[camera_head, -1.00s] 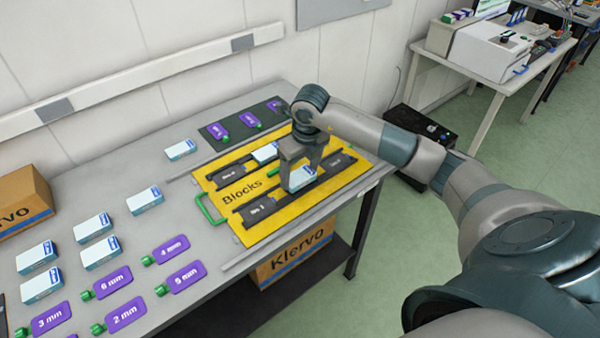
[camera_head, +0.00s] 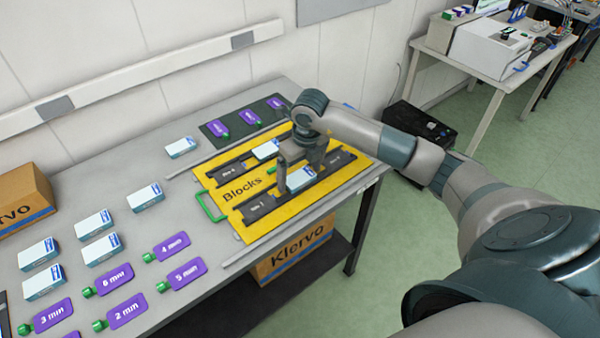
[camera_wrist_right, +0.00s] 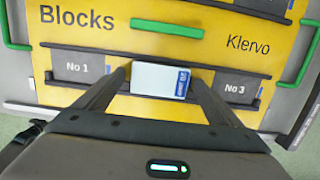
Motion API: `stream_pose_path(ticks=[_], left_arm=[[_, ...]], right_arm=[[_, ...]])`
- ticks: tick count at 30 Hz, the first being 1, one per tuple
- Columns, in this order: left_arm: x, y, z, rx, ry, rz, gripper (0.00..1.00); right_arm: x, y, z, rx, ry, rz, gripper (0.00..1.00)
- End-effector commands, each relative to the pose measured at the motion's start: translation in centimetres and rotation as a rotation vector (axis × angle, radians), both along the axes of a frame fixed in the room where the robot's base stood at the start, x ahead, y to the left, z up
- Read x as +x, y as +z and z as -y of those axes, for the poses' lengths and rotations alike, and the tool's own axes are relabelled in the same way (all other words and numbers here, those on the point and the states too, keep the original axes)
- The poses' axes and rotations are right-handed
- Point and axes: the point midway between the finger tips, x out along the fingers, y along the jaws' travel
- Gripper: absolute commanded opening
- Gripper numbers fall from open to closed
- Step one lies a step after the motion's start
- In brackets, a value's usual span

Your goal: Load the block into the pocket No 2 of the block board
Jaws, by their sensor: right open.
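The yellow block board (camera_head: 228,205) lies on the bench with two dark rows of pockets. A white and blue block (camera_head: 300,179) sits in the front row; in the right wrist view the block (camera_wrist_right: 160,80) lies between the No 1 label (camera_wrist_right: 78,67) and the No 3 label (camera_wrist_right: 237,89), where pocket No 2 would be. Its own pocket label is hidden. My right gripper (camera_head: 299,168) is open just above, its fingers on either side of the block with slight gaps. My left gripper is out of view.
Another white block (camera_head: 265,150) sits in the back row. Several white boxes (camera_head: 94,223) and purple tags (camera_head: 170,246) lie on the bench to the left. A cardboard box (camera_head: 292,252) stands below.

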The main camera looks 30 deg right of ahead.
Motion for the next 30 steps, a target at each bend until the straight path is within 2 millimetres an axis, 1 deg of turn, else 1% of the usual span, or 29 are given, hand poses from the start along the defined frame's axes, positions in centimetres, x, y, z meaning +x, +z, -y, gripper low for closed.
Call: stream_pose_path(ticks=[3, 8, 11, 15, 17, 18, 21, 22, 25, 30], left_arm=[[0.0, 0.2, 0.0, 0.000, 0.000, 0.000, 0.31], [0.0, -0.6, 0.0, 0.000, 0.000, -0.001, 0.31], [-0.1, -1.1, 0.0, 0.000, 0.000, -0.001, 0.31], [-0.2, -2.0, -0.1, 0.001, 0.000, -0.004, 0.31], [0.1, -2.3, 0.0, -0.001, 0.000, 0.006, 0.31], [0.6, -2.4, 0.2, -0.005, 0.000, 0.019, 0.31], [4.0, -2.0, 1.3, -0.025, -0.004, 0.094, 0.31], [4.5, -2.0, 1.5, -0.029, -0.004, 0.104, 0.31], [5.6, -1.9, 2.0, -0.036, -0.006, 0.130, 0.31], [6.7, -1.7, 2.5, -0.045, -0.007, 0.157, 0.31]], right_arm=[[0.0, 0.4, 0.0, 0.000, 0.000, 0.001, 0.89], [-0.1, 1.8, 0.0, 0.000, 0.000, 0.004, 0.89], [-0.3, 3.2, 0.1, -0.001, 0.001, 0.005, 0.89], [-0.7, 5.7, 0.1, -0.002, 0.001, 0.006, 0.89], [-0.9, 6.8, 0.1, -0.002, 0.001, 0.006, 0.89], [-1.0, 7.6, 0.1, -0.002, 0.001, 0.005, 0.89], [-1.2, 9.1, 0.1, 0.000, 0.001, 0.004, 0.89], [-1.3, 9.5, 0.1, 0.000, 0.000, 0.004, 0.89], [-1.5, 10.7, 0.1, 0.000, 0.001, 0.003, 0.89], [-1.7, 11.9, 0.1, 0.000, 0.000, 0.001, 0.89]])
